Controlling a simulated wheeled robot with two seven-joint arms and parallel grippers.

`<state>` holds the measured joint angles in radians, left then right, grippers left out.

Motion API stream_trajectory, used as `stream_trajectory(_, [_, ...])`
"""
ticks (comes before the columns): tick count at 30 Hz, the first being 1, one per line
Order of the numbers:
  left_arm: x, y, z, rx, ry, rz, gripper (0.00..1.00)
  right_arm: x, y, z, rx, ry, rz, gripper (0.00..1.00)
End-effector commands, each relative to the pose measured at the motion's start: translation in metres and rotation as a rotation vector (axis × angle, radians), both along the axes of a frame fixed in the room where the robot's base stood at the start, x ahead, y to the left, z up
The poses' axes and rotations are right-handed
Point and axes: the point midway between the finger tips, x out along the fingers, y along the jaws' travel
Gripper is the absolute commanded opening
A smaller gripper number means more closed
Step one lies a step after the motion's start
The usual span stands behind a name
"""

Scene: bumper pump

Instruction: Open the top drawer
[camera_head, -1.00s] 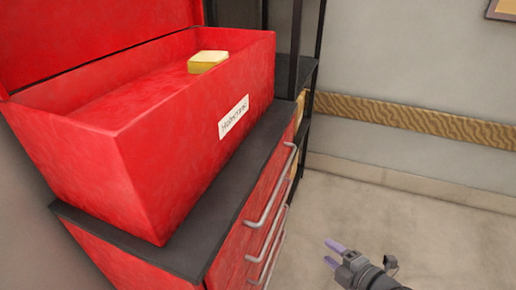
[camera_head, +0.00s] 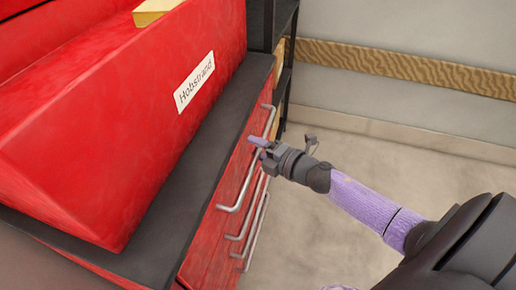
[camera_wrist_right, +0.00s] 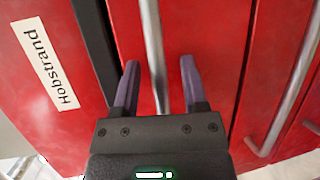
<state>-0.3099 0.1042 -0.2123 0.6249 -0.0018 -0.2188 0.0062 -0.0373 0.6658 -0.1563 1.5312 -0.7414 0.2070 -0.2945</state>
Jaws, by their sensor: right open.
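The red drawer cabinet (camera_head: 196,262) stands at the left in the head view, its drawers stacked under a dark top. The top drawer's grey bar handle (camera_head: 239,190) is the uppermost of several; it also shows in the right wrist view (camera_wrist_right: 152,45). The top drawer looks shut. My right gripper (camera_head: 256,147) is at this handle, partly covering it. In the right wrist view its two purple fingers (camera_wrist_right: 157,85) are open, with the handle running between them. I cannot tell whether they touch it. My left gripper is not in view.
A red box (camera_head: 110,120) labelled Hobstrand sits on the dark cabinet top (camera_head: 185,185), with a yellow block (camera_head: 152,10) at its upper edge. Lower handles (camera_head: 258,235) run close below. A dark shelf frame (camera_head: 284,70) stands behind. The floor (camera_head: 390,160) at right is clear.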

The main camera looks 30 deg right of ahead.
Motion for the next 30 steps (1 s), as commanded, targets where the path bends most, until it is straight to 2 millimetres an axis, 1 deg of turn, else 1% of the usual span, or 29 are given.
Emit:
stream_trajectory(7, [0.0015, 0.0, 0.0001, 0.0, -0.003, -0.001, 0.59, 0.0011, 0.0003, 0.0001, 0.0, 0.0, 0.0, 0.55])
stream_trajectory(8, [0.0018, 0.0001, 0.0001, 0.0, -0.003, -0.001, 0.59, 0.001, 0.0002, 0.0001, 0.0, 0.0, 0.0, 0.49])
stream_trajectory(9, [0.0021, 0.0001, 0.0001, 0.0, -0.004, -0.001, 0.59, 0.001, 0.0002, 0.0001, 0.001, 0.0, 0.0, 0.41])
stream_trajectory(11, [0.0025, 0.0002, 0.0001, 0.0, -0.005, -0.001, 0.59, 0.0009, 0.0003, 0.0001, 0.001, 0.0, 0.0, 0.28])
stream_trajectory(12, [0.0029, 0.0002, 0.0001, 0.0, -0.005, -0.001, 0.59, 0.0009, 0.0003, 0.0, 0.001, 0.0, 0.0, 0.19])
stream_trajectory(15, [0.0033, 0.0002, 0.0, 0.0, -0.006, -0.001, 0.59, 0.0008, 0.0003, 0.0001, 0.001, 0.0, 0.0, 0.0])
stream_trajectory(30, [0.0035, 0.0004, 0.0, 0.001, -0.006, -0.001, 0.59, 0.0006, 0.0002, -0.0003, 0.001, 0.001, 0.0, 0.0])
